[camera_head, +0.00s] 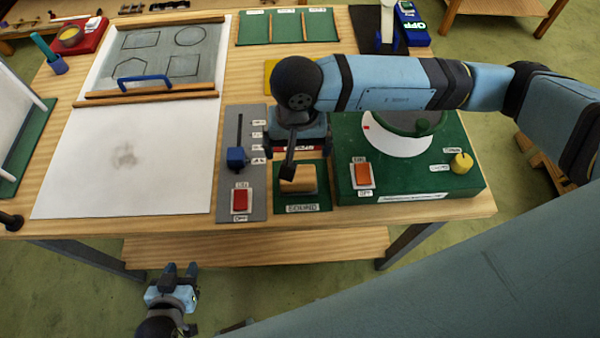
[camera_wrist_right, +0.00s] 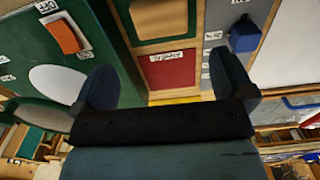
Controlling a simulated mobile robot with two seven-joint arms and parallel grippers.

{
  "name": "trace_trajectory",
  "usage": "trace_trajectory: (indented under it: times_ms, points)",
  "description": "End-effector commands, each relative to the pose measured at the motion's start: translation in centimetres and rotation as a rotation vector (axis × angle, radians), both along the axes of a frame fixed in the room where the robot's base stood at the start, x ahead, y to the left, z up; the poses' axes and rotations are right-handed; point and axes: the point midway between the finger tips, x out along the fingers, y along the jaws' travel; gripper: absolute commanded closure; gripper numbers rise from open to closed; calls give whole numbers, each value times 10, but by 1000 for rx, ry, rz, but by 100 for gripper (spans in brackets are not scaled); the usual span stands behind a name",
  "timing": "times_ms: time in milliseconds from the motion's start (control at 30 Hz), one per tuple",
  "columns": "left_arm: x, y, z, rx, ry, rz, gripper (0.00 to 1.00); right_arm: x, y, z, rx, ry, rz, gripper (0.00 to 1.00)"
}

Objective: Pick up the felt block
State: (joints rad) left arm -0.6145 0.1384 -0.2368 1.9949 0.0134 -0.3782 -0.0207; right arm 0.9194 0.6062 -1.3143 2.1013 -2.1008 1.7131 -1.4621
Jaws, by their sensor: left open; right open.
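A tan block (camera_head: 298,180), which looks like the felt block, sits in a green labelled tray (camera_head: 309,207) at the front of the bench. In the right wrist view the tan block (camera_wrist_right: 160,18) shows at the top, cut off by the edge. My right gripper (camera_head: 288,168) hangs over the area just behind and above the block, hiding part of it. Its fingers (camera_wrist_right: 165,80) are apart with nothing between them; a red labelled pad (camera_wrist_right: 168,71) lies beyond them. My left gripper (camera_head: 181,268) is open and empty, low in front of the bench.
A grey panel with a blue slider knob (camera_head: 236,157) and red switch (camera_head: 240,200) stands left of the tray. A green box with an orange switch (camera_head: 362,174), yellow knob (camera_head: 461,162) and white disc stands right. White paper (camera_head: 120,160) covers the bench at left.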

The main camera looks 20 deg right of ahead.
Motion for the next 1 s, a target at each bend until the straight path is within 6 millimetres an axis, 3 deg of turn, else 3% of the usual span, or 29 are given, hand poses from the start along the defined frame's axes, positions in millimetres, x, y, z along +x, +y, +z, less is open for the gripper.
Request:
trace_trajectory:
  times_ms: [300, 567, 800, 1000]
  points:
    - [0, 3, 11, 6, -1, 1, 57, -1, 0, -59, 2, 6, -4, 0]
    - [0, 2, 17, 5, 1, 2, 57, 0, 0, -78, 3, 5, -4, 0]
    - [1, 4, 29, 6, -5, 6, 57, 1, -1, -114, 3, 6, -4, 0]
    - [1, 6, 30, 8, -5, 11, 57, 2, -1, -125, 4, 3, -3, 0]
